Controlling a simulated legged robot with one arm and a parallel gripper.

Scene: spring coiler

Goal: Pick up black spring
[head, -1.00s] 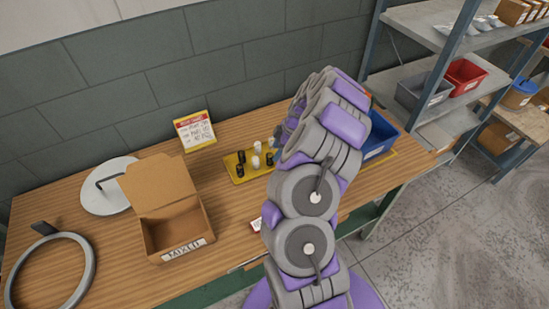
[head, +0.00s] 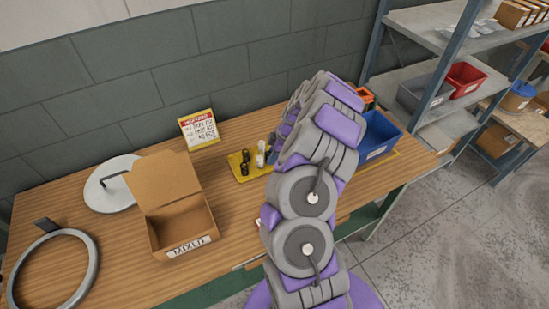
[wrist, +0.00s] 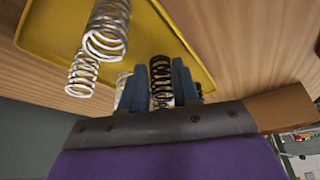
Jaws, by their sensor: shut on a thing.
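The black spring (wrist: 162,68) stands between the two blue-grey fingers of my gripper (wrist: 160,84) in the wrist view. The fingers are shut on it, one on each side. Its lower part is partly hidden between the fingers. The yellow tray (wrist: 60,35) shows behind it. In the head view my arm hides the gripper and the right part of the yellow tray (head: 236,160). Two other black springs (head: 244,168) stand on that tray's left part.
White springs (wrist: 106,30) stand close to the left of my gripper. A blue bin (head: 380,135) is right of my arm. An open cardboard box (head: 182,225), a ring (head: 90,275) and a sign (head: 199,130) are on the bench's left half.

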